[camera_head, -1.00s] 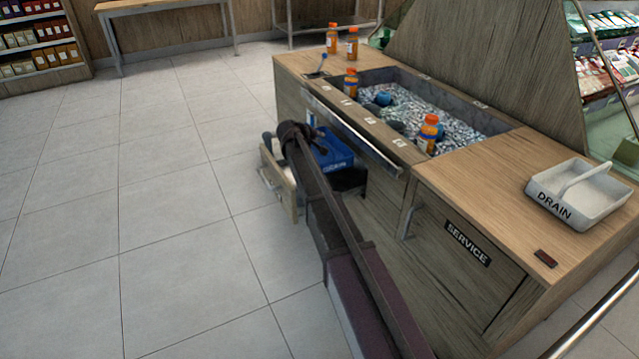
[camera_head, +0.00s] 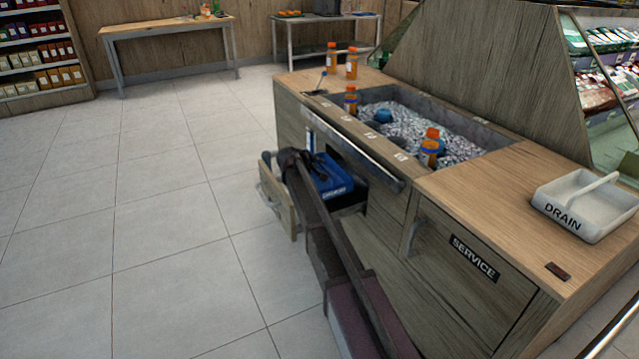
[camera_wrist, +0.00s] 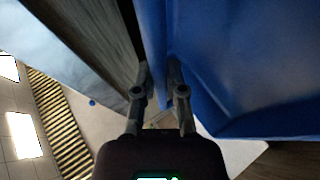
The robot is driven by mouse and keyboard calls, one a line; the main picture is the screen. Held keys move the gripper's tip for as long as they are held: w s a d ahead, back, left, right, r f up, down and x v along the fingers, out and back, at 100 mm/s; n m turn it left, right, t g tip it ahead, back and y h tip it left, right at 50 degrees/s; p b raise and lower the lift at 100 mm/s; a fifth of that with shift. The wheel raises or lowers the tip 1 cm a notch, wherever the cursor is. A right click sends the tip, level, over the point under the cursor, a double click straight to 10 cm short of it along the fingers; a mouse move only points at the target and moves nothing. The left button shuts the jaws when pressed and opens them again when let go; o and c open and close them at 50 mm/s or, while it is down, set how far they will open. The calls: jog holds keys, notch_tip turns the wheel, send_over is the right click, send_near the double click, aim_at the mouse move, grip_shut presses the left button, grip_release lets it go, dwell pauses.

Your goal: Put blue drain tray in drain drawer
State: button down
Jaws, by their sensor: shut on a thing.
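The blue drain tray (camera_head: 330,177) is at the open drain drawer (camera_head: 276,201) low on the left front of the wooden counter. The arm hides part of the tray and drawer, so I cannot tell whether the tray rests on the drawer floor. My gripper (camera_wrist: 158,78) is shut on the tray's edge in the wrist view, where the tray's blue wall (camera_wrist: 250,65) fills the upper right. In the head view my wrist covers the gripper's fingers.
The counter (camera_head: 490,170) holds an ice bin (camera_head: 400,130) with orange bottles. A white tray marked DRAIN (camera_head: 585,205) stands on its right top. A closed SERVICE door (camera_head: 465,255) is below. Open tiled floor (camera_head: 140,230) lies to the left.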

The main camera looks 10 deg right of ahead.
aim_at(319, 181)
jog(key=shift+f+b, duration=0.6)
jog(key=shift+f, duration=0.4)
jog(key=shift+f, duration=0.1)
jog(key=shift+f+b, duration=1.8)
jog(key=shift+b, duration=0.1)
jog(key=shift+f, duration=0.15)
jog(key=c, duration=0.7)
grip_release()
jog(key=shift+r, duration=0.2)
jog(key=shift+s+a+r+p, duration=0.3)
jog(key=shift+s+r+p, duration=0.05)
jog(key=shift+p, duration=0.05)
jog(key=p+v, duration=0.5)
jog(key=v, duration=0.6)
jog(key=shift+f, duration=0.1)
